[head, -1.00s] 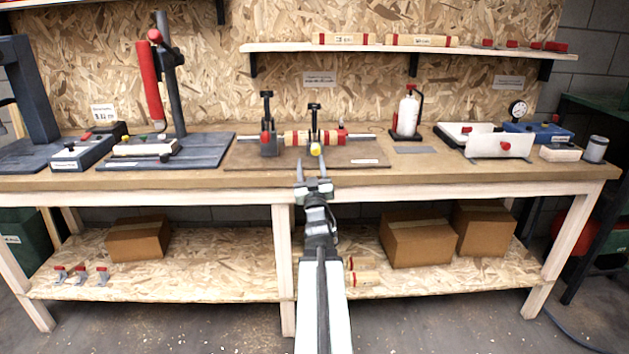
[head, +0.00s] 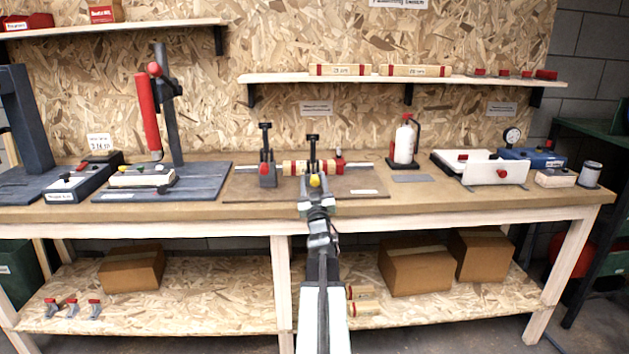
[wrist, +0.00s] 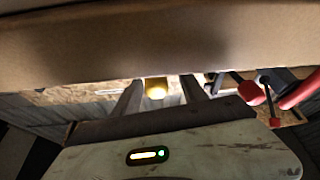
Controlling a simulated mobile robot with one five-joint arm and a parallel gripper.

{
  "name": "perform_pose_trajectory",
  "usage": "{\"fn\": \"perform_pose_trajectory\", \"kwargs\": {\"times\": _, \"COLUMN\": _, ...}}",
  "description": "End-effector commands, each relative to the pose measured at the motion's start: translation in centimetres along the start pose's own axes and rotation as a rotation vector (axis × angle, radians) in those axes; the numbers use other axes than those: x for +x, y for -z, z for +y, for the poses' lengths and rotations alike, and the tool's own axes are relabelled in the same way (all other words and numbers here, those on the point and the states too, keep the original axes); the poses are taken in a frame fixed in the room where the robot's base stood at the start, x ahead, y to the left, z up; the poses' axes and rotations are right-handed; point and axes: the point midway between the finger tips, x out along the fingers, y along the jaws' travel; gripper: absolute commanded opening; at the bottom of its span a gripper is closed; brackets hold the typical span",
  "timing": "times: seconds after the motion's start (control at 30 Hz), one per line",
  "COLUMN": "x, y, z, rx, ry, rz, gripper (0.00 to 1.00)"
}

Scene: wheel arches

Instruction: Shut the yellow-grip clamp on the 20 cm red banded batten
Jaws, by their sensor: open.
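The red-banded batten (head: 297,167) lies across a fixture on the brown board on the bench. The yellow-grip clamp stands at its right part, with a black upright (head: 313,150) and a yellow grip (head: 315,181) low at the front. My gripper (head: 317,203) is open just in front of the yellow grip. In the wrist view the yellow grip (wrist: 156,90) shows between the two fingers of my gripper (wrist: 160,97), with a gap on each side. Contact cannot be told. The batten is partly hidden behind the clamps.
A second clamp with a red grip (head: 265,168) stands left of the yellow one. Two battens lie on the upper shelf (head: 300,80).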

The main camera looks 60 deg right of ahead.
Motion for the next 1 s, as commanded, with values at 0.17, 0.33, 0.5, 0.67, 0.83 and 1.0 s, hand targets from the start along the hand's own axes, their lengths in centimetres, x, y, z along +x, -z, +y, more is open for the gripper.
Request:
{"fn": "perform_pose_trajectory", "kwargs": {"times": 0.17, "x": -0.1, "y": -0.1, "z": 0.6, "rx": -0.003, "ry": -0.007, "rz": -0.001, "gripper": 0.14}}
{"fn": "perform_pose_trajectory", "kwargs": {"times": 0.33, "x": -0.1, "y": -0.2, "z": 0.9, "rx": -0.004, "ry": -0.01, "rz": -0.002, "gripper": 0.0}}
{"fn": "perform_pose_trajectory", "kwargs": {"times": 0.5, "x": -0.1, "y": -0.2, "z": 1.0, "rx": -0.005, "ry": -0.011, "rz": -0.003, "gripper": 0.0}}
{"fn": "perform_pose_trajectory", "kwargs": {"times": 0.67, "x": -0.1, "y": -0.2, "z": 1.1, "rx": -0.006, "ry": -0.012, "rz": -0.003, "gripper": 0.0}}
{"fn": "perform_pose_trajectory", "kwargs": {"times": 0.83, "x": -0.1, "y": -0.3, "z": 1.1, "rx": -0.007, "ry": -0.013, "rz": -0.004, "gripper": 0.0}}
{"fn": "perform_pose_trajectory", "kwargs": {"times": 1.0, "x": -0.1, "y": -0.3, "z": 1.2, "rx": -0.007, "ry": -0.014, "rz": -0.005, "gripper": 0.0}}
